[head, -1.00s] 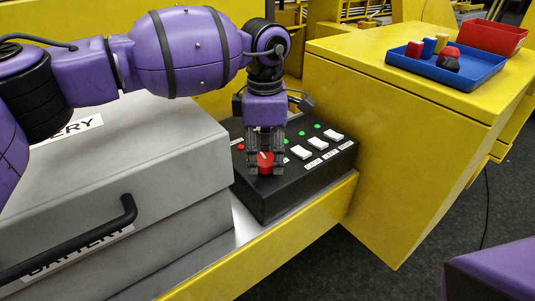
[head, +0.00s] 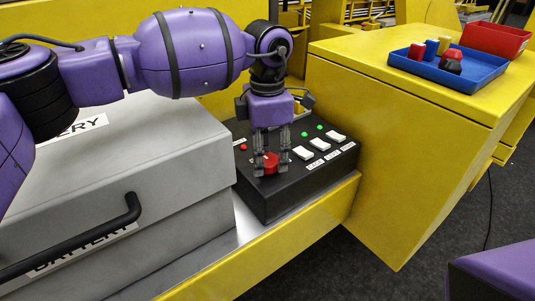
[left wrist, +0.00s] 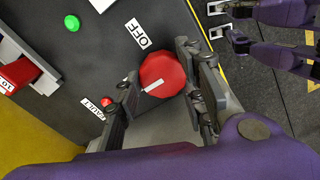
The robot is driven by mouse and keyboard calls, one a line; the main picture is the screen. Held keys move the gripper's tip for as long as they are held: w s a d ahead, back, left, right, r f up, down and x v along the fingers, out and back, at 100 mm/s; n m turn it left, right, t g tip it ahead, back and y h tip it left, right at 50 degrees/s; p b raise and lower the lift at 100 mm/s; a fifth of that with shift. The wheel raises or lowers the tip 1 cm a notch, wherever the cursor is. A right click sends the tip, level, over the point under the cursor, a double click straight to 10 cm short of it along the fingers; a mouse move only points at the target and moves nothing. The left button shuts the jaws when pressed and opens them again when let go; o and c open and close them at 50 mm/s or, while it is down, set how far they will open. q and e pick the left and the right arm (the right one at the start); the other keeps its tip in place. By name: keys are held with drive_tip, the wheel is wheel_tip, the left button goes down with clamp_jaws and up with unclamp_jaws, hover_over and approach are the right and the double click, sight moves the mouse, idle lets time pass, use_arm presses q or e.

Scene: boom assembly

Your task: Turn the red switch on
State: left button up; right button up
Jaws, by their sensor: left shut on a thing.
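The red switch (head: 271,167) is a round knob on the sloped top of a black control box (head: 310,192). In the left wrist view the red switch (left wrist: 165,72) has a white pointer mark near its lower left edge. A white OFF label (left wrist: 138,34) lies above and left of it. My left gripper (head: 271,165) points down at the switch and is shut on it. In the left wrist view its dark fingers (left wrist: 160,92) stand on either side of the knob. My right gripper cannot be made out.
A grey battery case (head: 150,175) with a black handle stands left of the box. A yellow cabinet (head: 400,130) stands right, carrying a blue tray (head: 490,75) and a red bin (head: 495,40). White rocker switches (head: 303,153) and green lights (head: 318,127) are close right of my left gripper.

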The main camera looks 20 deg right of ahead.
sight(267, 157)
use_arm(q)
drive_tip(key=o, duration=1.1)
drive_tip(key=shift+w+r, duration=0.2)
drive_tip(key=shift+w, duration=0.05)
drive_tip(key=shift+f, duration=0.15)
wheel_tip(267, 157, up, 12)
drive_tip(key=shift+r, duration=0.1)
